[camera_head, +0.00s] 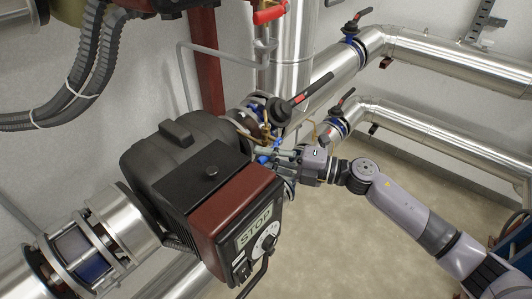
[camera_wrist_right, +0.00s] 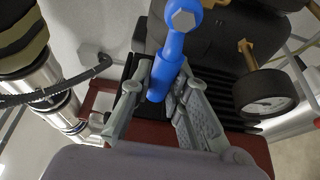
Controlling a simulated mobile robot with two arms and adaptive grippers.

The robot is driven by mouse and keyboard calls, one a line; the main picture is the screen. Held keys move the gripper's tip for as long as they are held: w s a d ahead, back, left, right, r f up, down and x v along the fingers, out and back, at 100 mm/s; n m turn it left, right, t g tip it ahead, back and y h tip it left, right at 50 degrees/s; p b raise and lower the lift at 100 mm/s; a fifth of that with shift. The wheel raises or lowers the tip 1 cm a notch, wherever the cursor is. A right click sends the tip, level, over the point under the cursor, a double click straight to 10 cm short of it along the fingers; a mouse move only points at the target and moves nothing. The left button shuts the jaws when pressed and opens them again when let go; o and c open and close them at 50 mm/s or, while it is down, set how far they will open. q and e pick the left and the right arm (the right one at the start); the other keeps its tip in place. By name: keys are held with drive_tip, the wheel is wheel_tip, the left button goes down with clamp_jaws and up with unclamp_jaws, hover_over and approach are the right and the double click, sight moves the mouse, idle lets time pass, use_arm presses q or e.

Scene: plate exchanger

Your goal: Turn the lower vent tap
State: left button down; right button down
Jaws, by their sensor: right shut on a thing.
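The vent tap's blue lever (camera_wrist_right: 169,62) fills the upper middle of the right wrist view, with a grey hex nut at its pivot. My right gripper (camera_wrist_right: 163,78) is shut on the free end of this lever, one finger on each side. In the head view my right gripper (camera_head: 272,155) reaches in from the right, just behind the black pump, and a bit of blue (camera_head: 262,159) shows at its fingertips. The fingers hide most of the tap there. My left gripper is not in view.
The black pump (camera_head: 182,150) with a dark red control box (camera_head: 232,205) marked STOP stands close beside the gripper. A black-handled valve (camera_head: 300,95) and a pressure gauge (camera_wrist_right: 265,93) are nearby. Silver pipes run along the wall; the floor (camera_head: 350,240) is clear.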

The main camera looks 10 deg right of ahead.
drive_tip(key=shift+s+f+g, duration=0.1)
drive_tip(key=shift+f+g, duration=0.2)
drive_tip(key=shift+f, duration=0.05)
drive_tip(key=c, duration=1.5)
unclamp_jaws()
drive_tip(key=shift+r, duration=0.15)
drive_tip(key=shift+d, duration=0.1)
drive_tip(key=v, duration=1.1)
drive_tip(key=shift+s+d, duration=0.25)
drive_tip(key=shift+d, duration=0.05)
